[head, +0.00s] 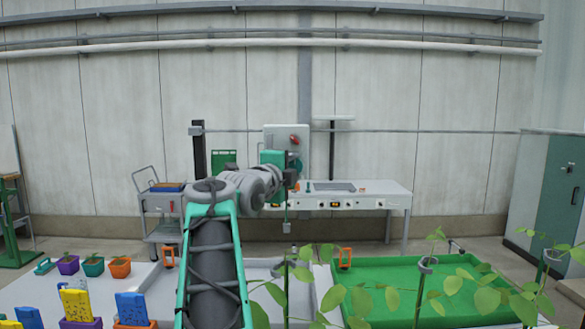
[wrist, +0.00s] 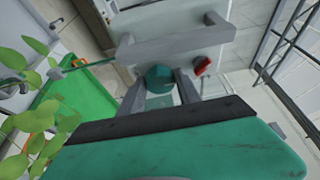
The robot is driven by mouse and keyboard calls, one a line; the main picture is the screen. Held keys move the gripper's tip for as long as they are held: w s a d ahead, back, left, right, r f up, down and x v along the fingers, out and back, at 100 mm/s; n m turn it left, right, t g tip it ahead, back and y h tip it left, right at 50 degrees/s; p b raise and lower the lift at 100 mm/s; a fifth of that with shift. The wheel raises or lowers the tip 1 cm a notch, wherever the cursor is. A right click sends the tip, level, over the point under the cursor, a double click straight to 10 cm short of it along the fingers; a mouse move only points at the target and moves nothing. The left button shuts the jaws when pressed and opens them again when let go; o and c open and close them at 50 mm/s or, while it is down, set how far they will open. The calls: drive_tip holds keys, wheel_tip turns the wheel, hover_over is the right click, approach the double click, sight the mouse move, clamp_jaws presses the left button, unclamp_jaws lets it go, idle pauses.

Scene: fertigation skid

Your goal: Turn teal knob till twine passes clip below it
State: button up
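The teal knob (head: 296,163) is on the front of a grey upright panel (head: 271,132), partly hidden by my arm. In the wrist view the knob (wrist: 158,77) sits between the two fingers of my gripper (wrist: 160,86). The fingers flank it closely; I cannot tell whether both press on it. Green twine (head: 286,208) hangs below the knob to a small grey piece (head: 287,227), and it also shows in the wrist view (wrist: 90,66). I cannot tell whether that piece is the clip or a weight.
A red lever (head: 294,139) sits just above the knob; a grey bar (wrist: 175,45) crosses close by. A white bench (head: 395,200) stands behind. Leafy plants (head: 450,285) and a green tray (head: 385,275) are at the front right. Coloured pots (head: 93,266) stand at left.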

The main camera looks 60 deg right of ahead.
drive_tip(key=c, duration=0.7)
drive_tip(key=shift+d, duration=0.2)
clamp_jaws()
drive_tip(key=shift+a, duration=0.15)
drive_tip(key=n+t+b, duration=0.4)
drive_tip(key=n+b, duration=0.2)
drive_tip(key=n, duration=0.3)
drive_tip(key=n+t+b, duration=0.3)
drive_tip(key=n+b, duration=0.3)
drive_tip(key=n, duration=0.4)
drive_tip(key=s+n+t+b, duration=0.1)
drive_tip(key=n+t+b, duration=0.3)
drive_tip(key=n, duration=0.5)
drive_tip(key=shift+f+t+b, duration=0.2)
drive_tip(key=shift+t+b, duration=0.1)
drive_tip(key=shift+b, duration=1.05)
drive_tip(key=shift+r+n+t+y+p, duration=0.1)
drive_tip(key=shift+n+t+y+p, duration=0.4)
drive_tip(key=shift+n, duration=1.7)
